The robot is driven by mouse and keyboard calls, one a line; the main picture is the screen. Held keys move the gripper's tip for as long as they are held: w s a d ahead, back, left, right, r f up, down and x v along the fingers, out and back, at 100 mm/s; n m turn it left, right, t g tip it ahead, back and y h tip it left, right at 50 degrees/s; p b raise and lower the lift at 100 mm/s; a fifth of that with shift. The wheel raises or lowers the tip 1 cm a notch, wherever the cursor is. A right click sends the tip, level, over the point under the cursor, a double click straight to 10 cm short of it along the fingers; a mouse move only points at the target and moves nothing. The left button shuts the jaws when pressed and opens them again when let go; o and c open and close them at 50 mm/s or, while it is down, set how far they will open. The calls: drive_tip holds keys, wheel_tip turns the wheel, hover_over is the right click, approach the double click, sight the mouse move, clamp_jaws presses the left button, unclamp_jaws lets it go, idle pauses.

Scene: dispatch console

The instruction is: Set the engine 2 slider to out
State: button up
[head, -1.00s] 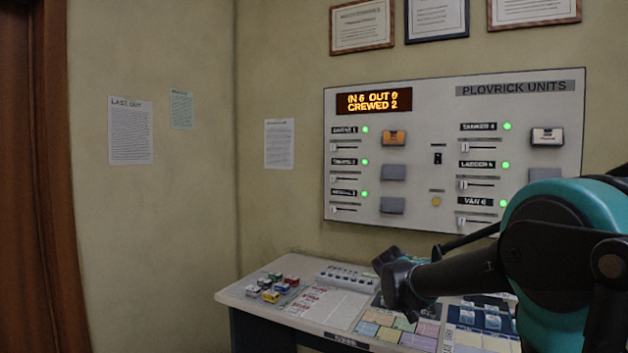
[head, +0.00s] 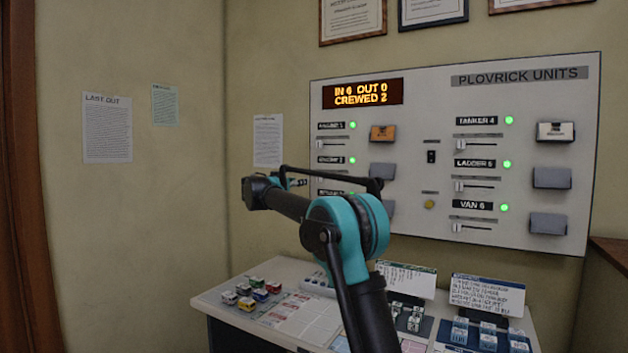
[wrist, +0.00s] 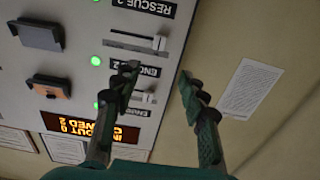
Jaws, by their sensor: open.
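The engine 2 slider (wrist: 158,42) shows upside down in the wrist view, with its pale knob at the picture-right end of its slot. Its engine 2 label (wrist: 137,70) lies just below it there, partly behind a finger. In the head view the engine 2 label (head: 330,160) shows, but my arm largely hides the slider. My gripper (wrist: 158,76) is open and empty in front of the panel's edge. Its fingers appear on either side of the knob's line, apart from the knob. In the head view my gripper (head: 262,192) is left of the panel.
The engine 1 slider (wrist: 148,97) is close by, beside one finger. A grey card holder (wrist: 38,35) and an orange one (wrist: 48,87) stick out from the panel. The desk (head: 215,300) below carries toy vehicles (head: 252,290) and cards.

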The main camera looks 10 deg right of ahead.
drive_tip(key=x, duration=1.5)
drive_tip(key=shift+d, duration=0.25)
drive_tip(key=shift+w+f, duration=0.1)
drive_tip(key=shift+w, duration=0.05)
clamp_jaws()
